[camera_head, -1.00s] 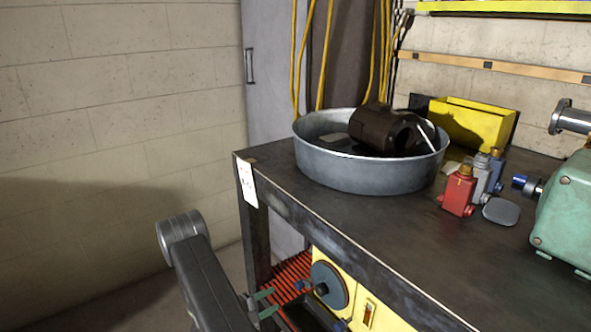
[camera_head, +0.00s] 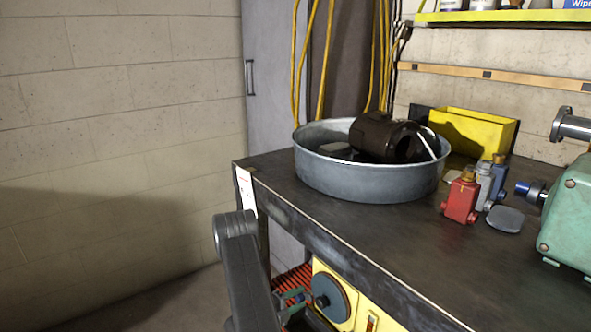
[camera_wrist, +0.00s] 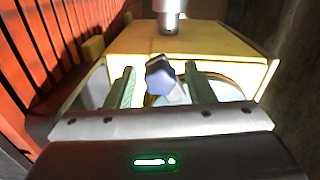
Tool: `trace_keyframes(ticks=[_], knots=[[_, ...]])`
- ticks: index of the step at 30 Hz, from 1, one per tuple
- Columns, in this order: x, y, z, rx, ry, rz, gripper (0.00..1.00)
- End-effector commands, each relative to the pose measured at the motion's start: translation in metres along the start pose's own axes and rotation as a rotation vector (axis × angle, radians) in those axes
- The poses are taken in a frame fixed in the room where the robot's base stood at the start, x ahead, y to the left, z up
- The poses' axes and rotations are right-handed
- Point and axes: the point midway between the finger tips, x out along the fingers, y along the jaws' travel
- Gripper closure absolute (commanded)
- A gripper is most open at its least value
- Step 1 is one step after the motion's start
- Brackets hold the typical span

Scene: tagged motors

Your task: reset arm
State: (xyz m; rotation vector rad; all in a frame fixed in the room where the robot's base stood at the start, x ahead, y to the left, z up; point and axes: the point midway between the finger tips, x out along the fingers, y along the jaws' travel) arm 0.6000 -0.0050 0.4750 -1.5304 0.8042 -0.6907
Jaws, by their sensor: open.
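My gripper (camera_wrist: 162,92) is open, with its two green fingers apart in the wrist view. A dark blue knob (camera_wrist: 160,76) shows between the fingers in that view; I cannot tell whether it touches them. Behind it is a yellow box-shaped unit (camera_wrist: 205,45). In the head view my grey arm reaches down left of the workbench (camera_head: 370,235). A small green part of my gripper (camera_head: 292,297) shows low beside the bench's front, near a yellow unit with a grey disc (camera_head: 330,298). Most of the gripper is hidden there by the arm.
A metal tub (camera_head: 365,181) holding a dark motor (camera_head: 383,138) stands on the bench. Right of it are a red container (camera_head: 461,200), a yellow bin (camera_head: 473,130) and a green machine (camera_head: 571,215). Red slats (camera_wrist: 50,40) line the left of the wrist view.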

Motion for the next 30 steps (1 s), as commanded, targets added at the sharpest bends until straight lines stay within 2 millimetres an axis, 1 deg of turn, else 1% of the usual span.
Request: trace_keyframes(ticks=[9, 15, 20, 30], knots=[[-0.0001, 0.0009, 0.0004, 0.25, -0.006, 0.001, 0.52], [-0.0002, 0.0004, 0.0002, 0.345, -0.008, 0.001, 0.52], [-0.0002, -0.0001, 0.0, 0.374, -0.009, 0.001, 0.52], [-0.0003, -0.0003, -0.0003, 0.376, -0.008, 0.001, 0.52]])
